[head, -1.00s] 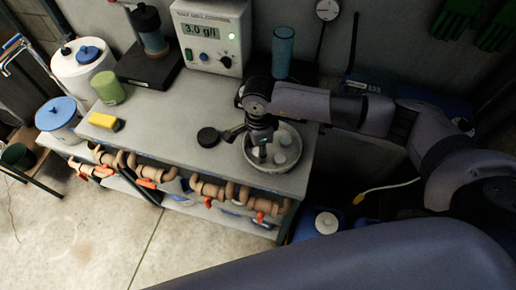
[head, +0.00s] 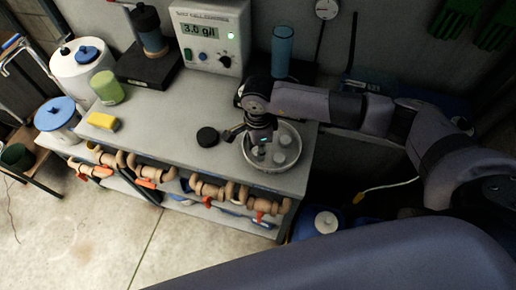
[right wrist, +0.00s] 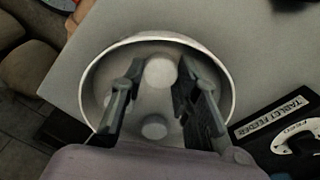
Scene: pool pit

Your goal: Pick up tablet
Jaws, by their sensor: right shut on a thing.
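A round pale bowl (head: 298,153) stands at the right front of the grey bench top, with white round tablets (head: 285,141) in it. My right gripper (head: 259,149) points down into the bowl from above. In the right wrist view my right gripper (right wrist: 160,75) has a dark finger on each side of one white tablet (right wrist: 161,71) and is shut on it. Another tablet (right wrist: 154,127) lies in the bowl nearer the wrist, and one more is partly hidden by the left finger. My left gripper is not in view.
A black round lid (head: 207,137) lies left of the bowl. A meter box (head: 211,36) and a blue cylinder (head: 282,50) stand at the back. A yellow block (head: 103,121) and green cup (head: 107,87) are at left. The bench middle is clear.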

